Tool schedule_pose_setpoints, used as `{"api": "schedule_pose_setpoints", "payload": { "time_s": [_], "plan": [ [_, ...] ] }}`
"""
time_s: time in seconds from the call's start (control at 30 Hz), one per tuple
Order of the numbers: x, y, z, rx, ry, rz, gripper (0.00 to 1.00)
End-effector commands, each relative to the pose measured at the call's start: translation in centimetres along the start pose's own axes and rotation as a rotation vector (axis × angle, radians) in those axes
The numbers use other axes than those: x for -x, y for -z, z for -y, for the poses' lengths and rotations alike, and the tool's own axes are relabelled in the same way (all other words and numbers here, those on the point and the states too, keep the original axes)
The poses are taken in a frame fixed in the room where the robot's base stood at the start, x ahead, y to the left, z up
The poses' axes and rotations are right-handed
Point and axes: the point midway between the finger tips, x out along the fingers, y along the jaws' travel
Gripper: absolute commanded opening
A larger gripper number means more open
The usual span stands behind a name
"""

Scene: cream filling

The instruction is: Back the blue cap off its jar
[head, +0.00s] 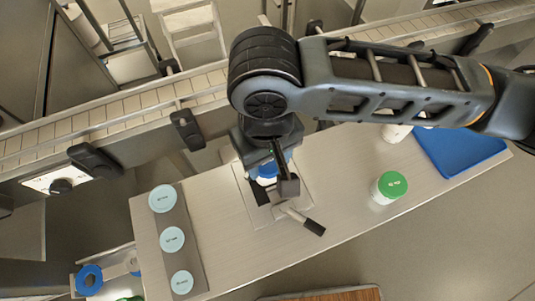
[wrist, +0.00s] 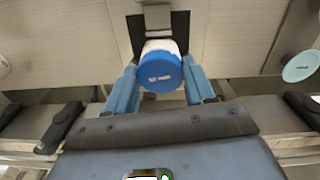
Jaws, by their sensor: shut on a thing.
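The blue cap (wrist: 160,73) sits on its white jar (wrist: 161,46), whose side shows just beyond the cap in the wrist view. My gripper (wrist: 160,82) has its two blue fingers on either side of the cap and is shut on it. In the head view my gripper (head: 266,165) comes down over the blue cap (head: 268,171), and the arm hides most of the jar. The jar stands in a clamp fixture with dark jaws (head: 262,190) and a handle (head: 314,227) on a pale plate.
A green-capped jar (head: 390,187) stands to the right, near a blue tray (head: 462,150). A grey strip (head: 176,212) with several pale discs lies at left. A bin (head: 103,278) with a blue ring is at lower left. A conveyor (head: 130,105) runs behind the table.

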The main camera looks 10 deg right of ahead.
Motion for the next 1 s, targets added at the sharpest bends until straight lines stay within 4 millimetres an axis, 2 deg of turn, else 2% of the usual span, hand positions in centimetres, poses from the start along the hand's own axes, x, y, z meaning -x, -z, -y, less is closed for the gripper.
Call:
{"api": "schedule_pose_setpoints", "payload": {
  "time_s": [0.73,1.0],
  "plan": [
    [2.8,0.0,0.0,-0.006,0.002,-0.001,0.27],
    [3.0,0.0,-0.1,-0.005,0.001,-0.001,0.27]
  ]
}}
